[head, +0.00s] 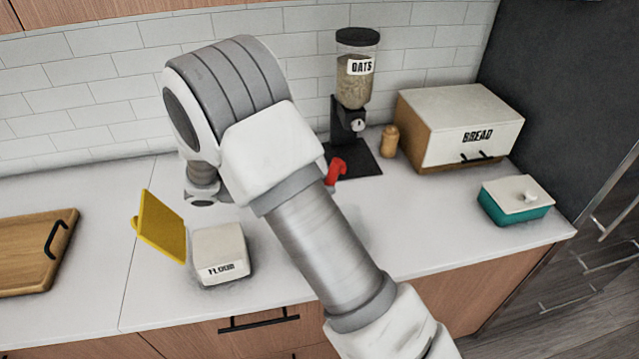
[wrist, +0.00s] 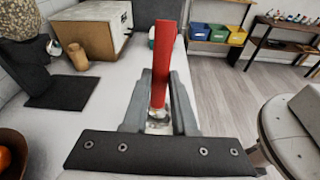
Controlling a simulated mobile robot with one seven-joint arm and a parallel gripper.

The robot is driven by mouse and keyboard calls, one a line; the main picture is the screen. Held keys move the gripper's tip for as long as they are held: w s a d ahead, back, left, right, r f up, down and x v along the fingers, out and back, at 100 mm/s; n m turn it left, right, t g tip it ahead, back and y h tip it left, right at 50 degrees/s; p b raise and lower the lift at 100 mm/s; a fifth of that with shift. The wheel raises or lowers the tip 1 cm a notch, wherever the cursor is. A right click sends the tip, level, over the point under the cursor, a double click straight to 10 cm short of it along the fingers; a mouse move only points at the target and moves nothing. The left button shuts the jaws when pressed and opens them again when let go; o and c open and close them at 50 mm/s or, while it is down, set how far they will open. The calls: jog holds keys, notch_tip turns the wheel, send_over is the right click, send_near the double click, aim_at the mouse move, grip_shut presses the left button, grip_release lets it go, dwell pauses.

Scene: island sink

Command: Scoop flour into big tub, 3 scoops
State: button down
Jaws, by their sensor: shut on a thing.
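My gripper (wrist: 158,115) is shut on a red-handled scoop (wrist: 162,62), whose red part stands up between the fingers in the wrist view. A bit of red (head: 336,168), likely the same scoop, shows beside my arm in the head view, where my arm hides the gripper. The scoop's bowl and any load in it cannot be made out. The white box labelled FLOUR (head: 221,252) stands on the counter left of my arm. A yellow panel (head: 162,226) stands tilted beside it. I cannot identify a big tub for certain; a teal tub with a white lid (head: 514,204) sits at the right.
An oats dispenser (head: 355,85), a small wooden shaker (head: 389,141) and a bread box (head: 455,128) stand along the back. A cutting board (head: 30,255) lies at left. A brown bowl (wrist: 10,150) with orange fruit is at the wrist view's left.

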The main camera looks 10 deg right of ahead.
jog(key=shift+r, duration=0.1)
notch_tip(320, 180, up, 4)
jog(key=p, duration=0.3)
dwell(0.3)
jog(key=shift+s, duration=0.1)
dwell(0.4)
